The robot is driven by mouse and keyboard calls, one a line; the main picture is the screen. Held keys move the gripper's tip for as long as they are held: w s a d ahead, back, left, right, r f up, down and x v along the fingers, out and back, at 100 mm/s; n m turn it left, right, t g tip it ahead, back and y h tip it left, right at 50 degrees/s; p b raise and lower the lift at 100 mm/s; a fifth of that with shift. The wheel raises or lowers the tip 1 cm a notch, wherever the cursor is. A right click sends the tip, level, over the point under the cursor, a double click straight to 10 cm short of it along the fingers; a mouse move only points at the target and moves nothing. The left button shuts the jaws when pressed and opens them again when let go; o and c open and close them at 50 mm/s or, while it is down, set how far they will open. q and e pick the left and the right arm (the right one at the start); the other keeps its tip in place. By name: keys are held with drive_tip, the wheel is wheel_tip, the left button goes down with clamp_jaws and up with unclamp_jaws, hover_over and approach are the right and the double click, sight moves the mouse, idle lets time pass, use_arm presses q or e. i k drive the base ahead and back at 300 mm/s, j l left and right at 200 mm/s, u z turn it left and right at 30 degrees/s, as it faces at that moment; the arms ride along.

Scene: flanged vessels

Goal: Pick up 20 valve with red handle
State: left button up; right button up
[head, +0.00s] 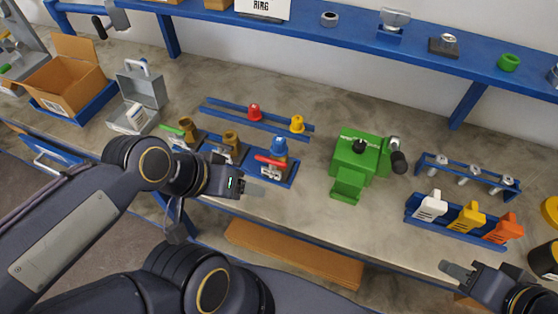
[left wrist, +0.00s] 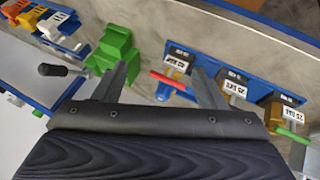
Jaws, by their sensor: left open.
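The valve with the red handle (head: 271,162) sits at the right end of the blue valve tray (head: 291,180), beside a blue part. In the left wrist view its red lever (left wrist: 168,79) shows between the fingers, near a partly readable label. My left gripper (head: 256,189) is just in front of and below the valve in the head view. It is open and empty, its two fingers (left wrist: 162,85) spread wide apart. My right gripper (head: 456,271) is at the lower right, away from the valve; its finger gap is unclear.
A green vise-like fixture (head: 358,160) stands right of the valve. Two brass-coloured valves, one with a green handle (head: 172,129), share the tray. A blue rail with red and yellow knobs (head: 254,112) lies behind. Bare bench lies in front of the green fixture.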

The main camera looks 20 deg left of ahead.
sight(280, 169)
drive_tip(key=l+u, duration=0.1)
drive_tip(key=u, duration=0.35)
drive_tip(key=l+u, duration=0.1)
drive_tip(key=u, duration=0.75)
drive_tip(key=k+l+u, duration=0.1)
drive_tip(key=u, duration=0.75)
drive_tip(key=k+l+u, duration=0.1)
drive_tip(key=u, duration=0.3)
